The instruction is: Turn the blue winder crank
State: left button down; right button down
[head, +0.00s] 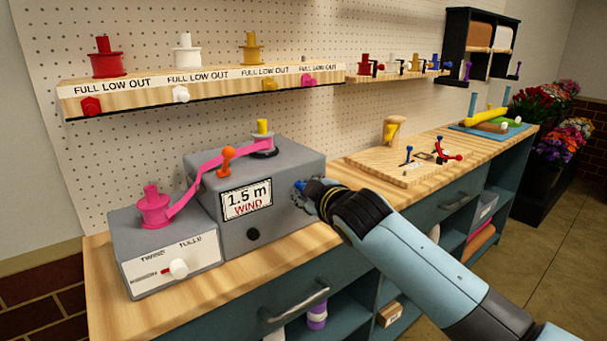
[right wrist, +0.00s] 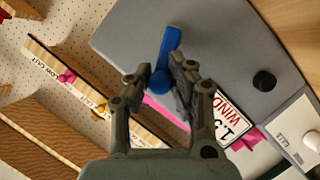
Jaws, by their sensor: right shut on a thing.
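The grey winder box (head: 225,190) sits on the wooden bench and bears a "1.5 m WIND" sign (head: 247,200). The blue crank (right wrist: 171,45) is on its right side face; in the head view only a small blue bit (head: 299,186) shows beside my gripper. My right gripper (head: 316,193) is at that face. In the right wrist view my right gripper (right wrist: 162,80) has its fingers on both sides of the crank's lower end, shut on it. The crank's arm runs up from the fingers. My left gripper is in neither view.
A pink ribbon (head: 195,175) runs from a pink spool (head: 153,208) on the lower grey box (head: 165,250) over the winder, past an orange knob (head: 226,160). A wooden board (head: 400,170) with small tools lies to the right. A spool shelf (head: 200,85) hangs above.

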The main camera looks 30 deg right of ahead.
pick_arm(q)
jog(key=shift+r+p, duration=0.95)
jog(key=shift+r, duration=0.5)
pick_arm(e)
jog(key=shift+w+d+f+m+g+y, duration=0.15)
jog(key=shift+d+m+y, duration=0.55)
jog(key=shift+m, duration=0.45)
jog(key=shift+s+d+r+m+g+y, duration=0.1)
jog(key=shift+d+m+g+y, duration=0.1)
jog(key=shift+d+m+y, duration=0.6)
jog(key=shift+w+d+f+m+g+y, duration=0.15)
jog(key=shift+d+m+y, duration=0.5)
jog(key=shift+m, duration=0.8)
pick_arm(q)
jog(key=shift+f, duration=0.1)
pick_arm(e)
jog(key=shift+s+a, duration=0.1)
jog(key=shift+a, duration=0.05)
jog(key=c, duration=1.1)
grip_release()
jog(key=shift+r, duration=0.15)
jog(key=shift+c, duration=0.2)
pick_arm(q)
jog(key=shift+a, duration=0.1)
pick_arm(e)
jog(key=v, duration=1.2)
